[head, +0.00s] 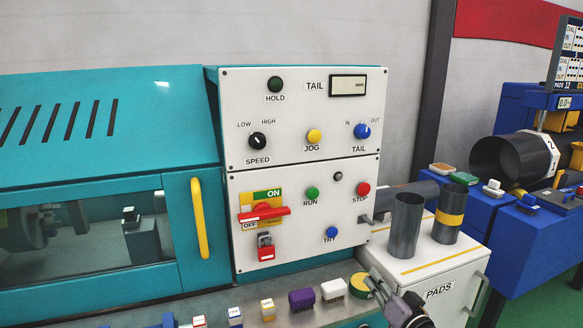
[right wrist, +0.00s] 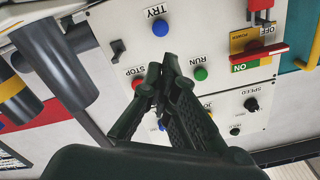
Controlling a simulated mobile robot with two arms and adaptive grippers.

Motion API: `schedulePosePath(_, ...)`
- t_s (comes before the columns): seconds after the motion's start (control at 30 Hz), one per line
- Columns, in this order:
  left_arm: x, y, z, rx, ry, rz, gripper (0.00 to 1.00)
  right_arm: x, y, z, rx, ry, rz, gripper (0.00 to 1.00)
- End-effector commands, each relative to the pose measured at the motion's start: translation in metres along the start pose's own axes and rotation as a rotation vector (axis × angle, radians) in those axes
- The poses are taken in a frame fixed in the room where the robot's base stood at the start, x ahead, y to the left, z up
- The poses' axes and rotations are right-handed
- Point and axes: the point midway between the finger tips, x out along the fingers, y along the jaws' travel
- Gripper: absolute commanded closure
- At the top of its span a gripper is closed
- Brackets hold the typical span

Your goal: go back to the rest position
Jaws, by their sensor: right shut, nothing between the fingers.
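My right gripper (head: 378,280) comes in from the bottom right in the head view, in front of the bench edge and the white cabinet. In the right wrist view its two dark fingers (right wrist: 165,62) are together at the tips, with nothing between them. Behind them the white control panel (right wrist: 221,45) shows upside down, with the blue TRY button (right wrist: 160,30), red STOP button (right wrist: 140,82) and green RUN button (right wrist: 200,73). The panel (head: 285,205) is upright in the head view. The fingers cover part of it in the wrist view. My left gripper is not in view.
A plain grey cylinder (head: 405,228) and a yellow-banded one (head: 449,212) stand on the white cabinet (head: 440,265). A blue machine (head: 500,215) stands at the right.

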Motion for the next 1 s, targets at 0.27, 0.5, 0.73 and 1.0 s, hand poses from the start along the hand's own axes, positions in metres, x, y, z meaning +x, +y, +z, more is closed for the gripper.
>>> schedulePosePath(0.27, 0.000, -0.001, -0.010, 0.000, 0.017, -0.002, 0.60, -0.007, 0.029, 0.043, -0.011, -0.064, 0.068, 1.00)
schedulePosePath(0.5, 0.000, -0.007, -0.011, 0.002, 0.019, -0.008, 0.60, -0.022, 0.064, 0.100, -0.030, -0.154, 0.153, 1.00)
schedulePosePath(0.73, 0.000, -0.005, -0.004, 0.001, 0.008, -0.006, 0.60, -0.060, 0.111, 0.189, -0.064, -0.301, 0.268, 1.00)
schedulePosePath(1.0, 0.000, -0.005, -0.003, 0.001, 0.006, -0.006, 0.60, -0.172, 0.169, 0.349, -0.143, -0.609, 0.432, 1.00)
